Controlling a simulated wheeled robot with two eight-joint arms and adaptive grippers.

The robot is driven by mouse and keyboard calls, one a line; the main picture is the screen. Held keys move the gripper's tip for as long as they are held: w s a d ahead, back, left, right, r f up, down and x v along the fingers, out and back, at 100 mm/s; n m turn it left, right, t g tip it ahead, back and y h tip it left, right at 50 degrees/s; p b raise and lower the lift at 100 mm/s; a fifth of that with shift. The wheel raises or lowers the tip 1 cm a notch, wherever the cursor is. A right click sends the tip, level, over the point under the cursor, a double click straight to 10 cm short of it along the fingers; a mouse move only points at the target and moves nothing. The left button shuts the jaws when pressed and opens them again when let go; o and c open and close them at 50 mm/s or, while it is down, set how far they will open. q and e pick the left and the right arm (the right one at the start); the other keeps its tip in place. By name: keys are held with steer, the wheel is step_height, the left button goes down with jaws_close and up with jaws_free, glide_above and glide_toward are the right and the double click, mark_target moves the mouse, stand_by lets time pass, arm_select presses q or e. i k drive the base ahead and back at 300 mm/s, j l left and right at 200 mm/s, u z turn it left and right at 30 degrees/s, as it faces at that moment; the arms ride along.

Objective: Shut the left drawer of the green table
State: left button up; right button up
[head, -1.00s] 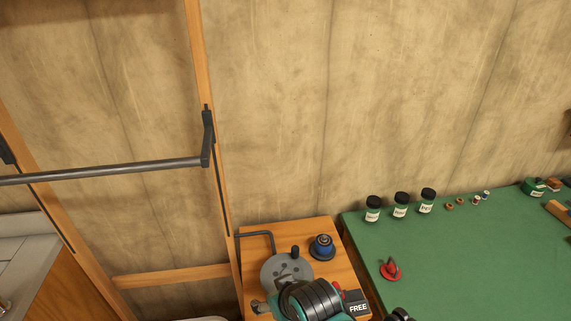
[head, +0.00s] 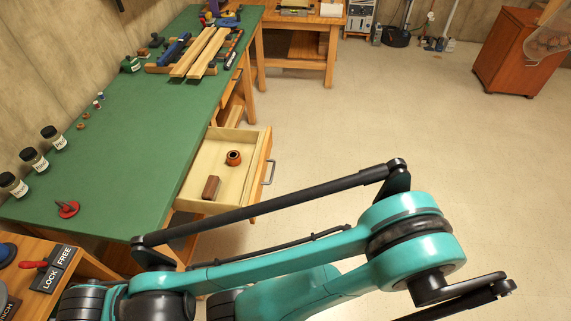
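The green table (head: 125,150) runs from the lower left to the top of the head view. One drawer (head: 205,165) is pulled out from its right-hand side. It is pale wood with a metal handle (head: 270,172) on its front. Inside lie a brown block (head: 211,188) and an orange-brown round object with a dark centre (head: 233,157). My teal arm crosses the foreground, and its black rod passes in front of the drawer's near end. Neither gripper shows, so their states and distance from the drawer are hidden.
Labelled jars (head: 34,160) and a red object (head: 68,209) stand on the green table. Wooden planks (head: 200,52) and tools lie at its far end. A reddish-brown cabinet (head: 518,50) stands at the upper right. The pale floor (head: 370,120) beyond the drawer is clear.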

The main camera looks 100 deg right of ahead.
mark_target(241, 186)
steer(key=k+z, duration=0.2)
steer(key=z, duration=2.85)
steer(key=i+j+u, duration=0.25)
steer(key=i, duration=0.2)
steer(key=i+j+u, duration=0.1)
steer(key=i+u, duration=0.2)
steer(key=i, duration=0.2)
